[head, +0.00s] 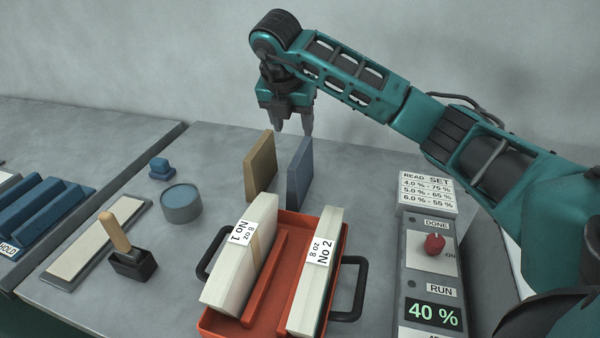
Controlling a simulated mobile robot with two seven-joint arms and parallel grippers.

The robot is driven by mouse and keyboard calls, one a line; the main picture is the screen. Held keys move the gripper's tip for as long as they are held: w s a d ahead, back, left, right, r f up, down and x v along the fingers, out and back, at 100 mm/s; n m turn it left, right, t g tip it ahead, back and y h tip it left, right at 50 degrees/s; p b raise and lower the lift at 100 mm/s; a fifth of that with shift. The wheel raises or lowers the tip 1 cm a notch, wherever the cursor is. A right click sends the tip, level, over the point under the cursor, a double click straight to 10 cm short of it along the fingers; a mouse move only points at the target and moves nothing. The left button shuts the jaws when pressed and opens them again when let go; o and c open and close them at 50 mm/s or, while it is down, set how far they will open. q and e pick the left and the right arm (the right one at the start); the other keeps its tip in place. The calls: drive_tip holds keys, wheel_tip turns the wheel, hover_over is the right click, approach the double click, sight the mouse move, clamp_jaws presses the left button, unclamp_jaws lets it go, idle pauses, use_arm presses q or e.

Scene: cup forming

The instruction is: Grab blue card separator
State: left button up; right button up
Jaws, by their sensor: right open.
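The blue card separator (300,172) stands upright on the grey table, behind the red tray. A tan separator (260,166) stands upright just to its left, with a gap between them. My right gripper (293,127) points down above and behind the two separators. Its fingers are apart and it appears to hold nothing. The fingertips show near the top edge of the blue separator; I cannot tell whether they touch it. My left gripper is not in view.
A red tray (207,322) with dark handles holds two white card stacks. A control panel (418,268) stands at right. At left are a round blue-grey container (181,204), a small blue object (159,168), and a wooden-handled tool (114,231) in a dark holder.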

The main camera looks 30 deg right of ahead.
sight(299, 153)
drive_tip(key=x, duration=0.6)
drive_tip(key=shift+s+f, duration=0.1)
drive_tip(key=shift+f, duration=0.05)
drive_tip(key=shift+s+x, duration=0.15)
drive_tip(key=shift+x, duration=1.15)
drive_tip(key=shift+s+x, duration=0.15)
drive_tip(key=shift+x, duration=1.15)
drive_tip(key=shift+f, duration=0.3)
drive_tip(key=shift+c, duration=0.4)
clamp_jaws()
